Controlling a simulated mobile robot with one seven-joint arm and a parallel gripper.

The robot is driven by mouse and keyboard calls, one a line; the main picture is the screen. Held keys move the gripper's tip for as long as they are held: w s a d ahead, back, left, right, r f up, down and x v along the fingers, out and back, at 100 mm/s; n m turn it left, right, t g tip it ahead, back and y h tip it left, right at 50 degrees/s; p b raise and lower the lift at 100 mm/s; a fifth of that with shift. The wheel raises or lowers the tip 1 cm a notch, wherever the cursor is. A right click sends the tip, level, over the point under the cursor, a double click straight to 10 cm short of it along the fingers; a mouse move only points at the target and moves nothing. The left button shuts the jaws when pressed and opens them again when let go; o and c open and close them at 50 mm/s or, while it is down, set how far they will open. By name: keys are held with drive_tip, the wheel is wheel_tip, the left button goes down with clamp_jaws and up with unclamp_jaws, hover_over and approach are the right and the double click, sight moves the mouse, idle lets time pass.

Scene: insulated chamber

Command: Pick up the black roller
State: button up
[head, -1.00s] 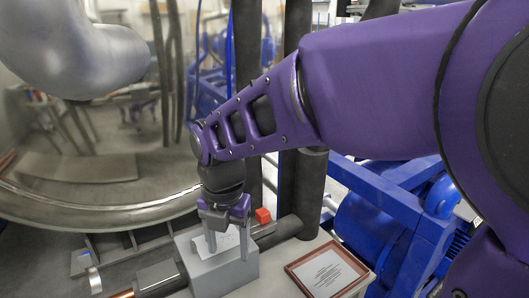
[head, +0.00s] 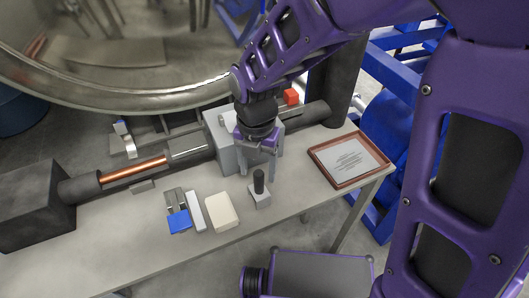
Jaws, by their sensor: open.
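A small black roller (head: 259,181) stands upright on a light grey block (head: 260,198) on the table, near its front edge. My gripper (head: 258,170) points down with its two grey fingers apart. In the picture it is just above and behind the roller, in front of the large grey box. The gap between the fingers and the roller is hard to judge. The fingers appear empty.
The grey box (head: 217,135) and a horizontal pipe with a copper section (head: 134,169) stand behind. A blue-ended piece (head: 179,222), a cream block (head: 222,211) and a grey bar lie left. A framed sheet (head: 348,160) lies right. The front table strip is clear.

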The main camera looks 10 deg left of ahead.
sight(259, 182)
wheel_tip(259, 182, down, 5)
drive_tip(key=b, duration=0.4)
drive_tip(key=shift+s+b, duration=0.15)
drive_tip(key=shift+b, duration=0.2)
drive_tip(key=shift+d, duration=0.1)
drive_tip(key=shift+c, duration=0.3)
clamp_jaws()
